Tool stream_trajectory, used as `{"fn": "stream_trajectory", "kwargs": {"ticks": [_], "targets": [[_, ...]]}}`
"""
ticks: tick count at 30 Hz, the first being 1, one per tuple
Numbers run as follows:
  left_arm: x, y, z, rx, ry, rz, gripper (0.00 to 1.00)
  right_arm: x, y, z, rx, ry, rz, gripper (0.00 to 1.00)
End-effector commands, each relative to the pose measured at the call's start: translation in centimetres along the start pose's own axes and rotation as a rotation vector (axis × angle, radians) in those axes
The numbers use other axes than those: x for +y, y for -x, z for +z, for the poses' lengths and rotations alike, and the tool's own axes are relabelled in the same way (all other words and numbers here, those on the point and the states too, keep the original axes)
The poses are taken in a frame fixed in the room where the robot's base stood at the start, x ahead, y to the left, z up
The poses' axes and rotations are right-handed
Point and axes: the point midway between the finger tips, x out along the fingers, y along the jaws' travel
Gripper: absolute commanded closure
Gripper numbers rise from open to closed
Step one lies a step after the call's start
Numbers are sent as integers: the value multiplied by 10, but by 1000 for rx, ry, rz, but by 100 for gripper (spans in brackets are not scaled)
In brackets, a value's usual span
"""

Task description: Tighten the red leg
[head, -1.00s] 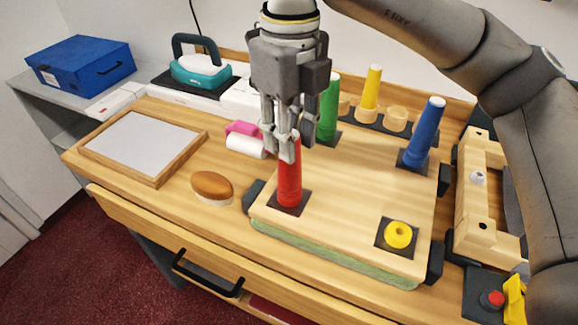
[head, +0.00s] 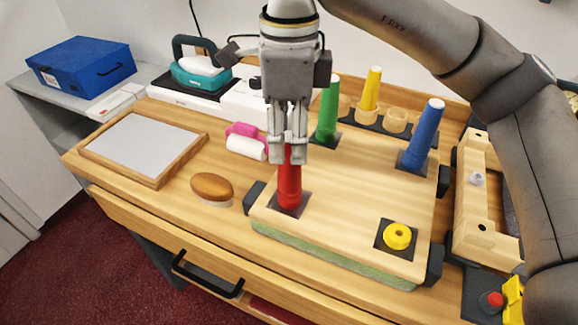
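The red leg (head: 289,187) stands upright in a dark square plate at the front left corner of the wooden board (head: 345,215). My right gripper (head: 288,152) points down from above, its fingers closed around the leg's top, which they partly hide. A green leg (head: 327,112) and a blue leg (head: 422,135) stand in dark plates at the board's back corners; the blue one leans right in the picture. A yellow socket piece (head: 397,236) with a hole sits at the front right corner. My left gripper is not in view.
A yellow leg (head: 370,90) stands in a rack behind the board. Dark clamps (head: 435,263) flank the board. A brush (head: 212,187), a pink-and-white roll (head: 246,141) and a framed panel (head: 140,145) lie left. A wooden frame (head: 470,235) and red button (head: 494,299) are right.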

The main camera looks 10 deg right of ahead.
Motion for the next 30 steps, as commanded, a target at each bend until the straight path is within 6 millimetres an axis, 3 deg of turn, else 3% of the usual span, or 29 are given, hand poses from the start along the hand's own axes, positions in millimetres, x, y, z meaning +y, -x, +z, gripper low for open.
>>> {"fn": "stream_trajectory", "kwargs": {"ticks": [15,25,30], "targets": [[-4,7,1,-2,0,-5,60,0,0,0,0,577,-1,62],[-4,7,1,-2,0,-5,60,0,0,0,0,640,-1,62],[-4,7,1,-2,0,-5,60,0,0,0,0,639,-1,84]]}}
